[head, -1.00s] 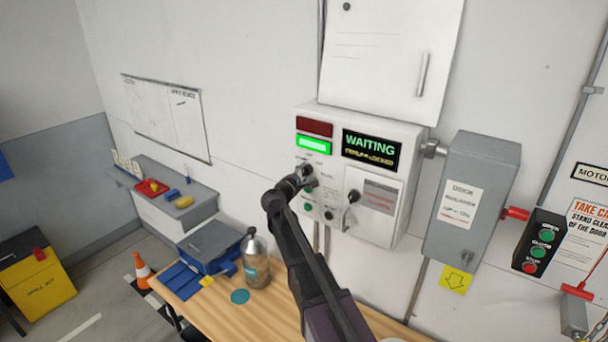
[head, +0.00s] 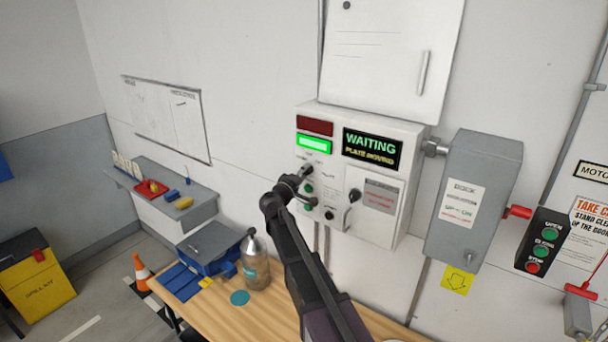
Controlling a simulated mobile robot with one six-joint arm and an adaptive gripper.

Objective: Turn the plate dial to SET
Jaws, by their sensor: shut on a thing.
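The white control box (head: 350,130) hangs on the wall at the centre of the head view. Its screen (head: 371,147) reads WAITING, with a smaller yellow line that looks like PLATE MOVING. A green lamp (head: 314,145) is lit below a dark red one (head: 314,126). The plate dial (head: 307,169), a small dark knob, is at the box's left side below the lamps. My gripper (head: 301,184) is at the dial and shut on it. The gripper hides much of the dial and its markings, so I cannot read its setting.
A lever (head: 353,197) and small buttons sit close to my gripper on the same box. A grey switch box (head: 472,200) with a red handle is at the right. Below are a wooden bench (head: 275,300), a bottle (head: 255,262) and a blue toolbox (head: 208,247).

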